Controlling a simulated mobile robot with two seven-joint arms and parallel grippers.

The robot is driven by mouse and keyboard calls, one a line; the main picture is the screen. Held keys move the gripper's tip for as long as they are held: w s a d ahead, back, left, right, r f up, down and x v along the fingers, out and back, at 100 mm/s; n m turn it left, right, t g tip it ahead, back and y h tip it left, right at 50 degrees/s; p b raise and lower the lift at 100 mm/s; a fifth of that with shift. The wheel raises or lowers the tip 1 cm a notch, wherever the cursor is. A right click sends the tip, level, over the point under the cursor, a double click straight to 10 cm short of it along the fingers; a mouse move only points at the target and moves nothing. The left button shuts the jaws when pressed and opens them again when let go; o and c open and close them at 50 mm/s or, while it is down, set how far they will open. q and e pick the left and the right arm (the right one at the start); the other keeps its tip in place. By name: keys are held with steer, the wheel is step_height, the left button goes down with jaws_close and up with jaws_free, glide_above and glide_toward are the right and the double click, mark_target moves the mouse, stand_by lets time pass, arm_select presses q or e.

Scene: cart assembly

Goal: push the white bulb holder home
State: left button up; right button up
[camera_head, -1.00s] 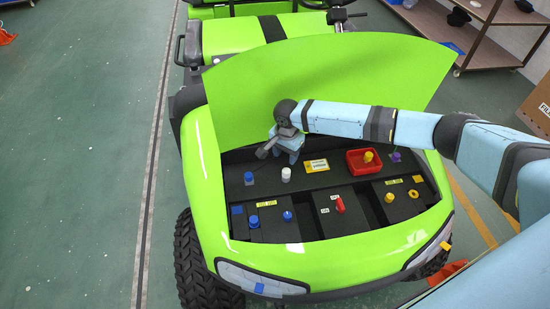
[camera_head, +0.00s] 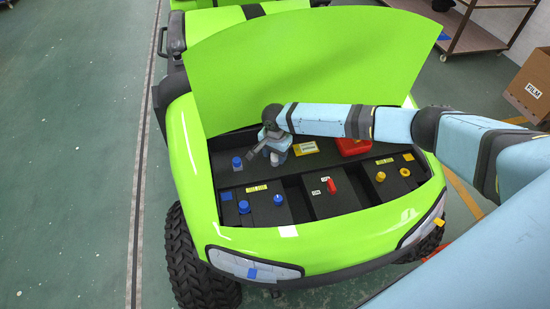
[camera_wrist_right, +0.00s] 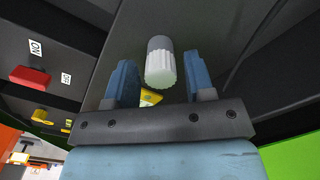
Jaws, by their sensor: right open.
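The white bulb holder (camera_wrist_right: 160,62) shows in the right wrist view as a ribbed white cap on a grey cylinder, standing out from a dark panel. My right gripper (camera_wrist_right: 158,78) is open, with one blue finger on each side of the holder. Small gaps show between fingers and holder, so it is not clasped. In the head view my right gripper (camera_head: 274,150) is over the back row of the green cart's dark panel, right of a blue knob (camera_head: 237,163). The holder is mostly or wholly hidden there by the gripper. My left gripper is not in view.
A red tray (camera_head: 352,146) sits right of the gripper, under my right arm. The front row has blue knobs (camera_head: 244,207), a red switch (camera_head: 331,187) and yellow parts (camera_head: 381,176). The raised green hood (camera_head: 290,75) stands close behind the arm.

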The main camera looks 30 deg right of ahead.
steer(key=shift+c, duration=0.2)
steer(key=c, duration=0.8)
steer(key=shift+o, duration=0.2)
step_height(320, 180, up, 3)
steer(key=p, duration=0.3)
steer(key=shift+r, duration=0.15)
steer(key=shift+r+p, duration=0.6)
steer(key=shift+r, duration=0.05)
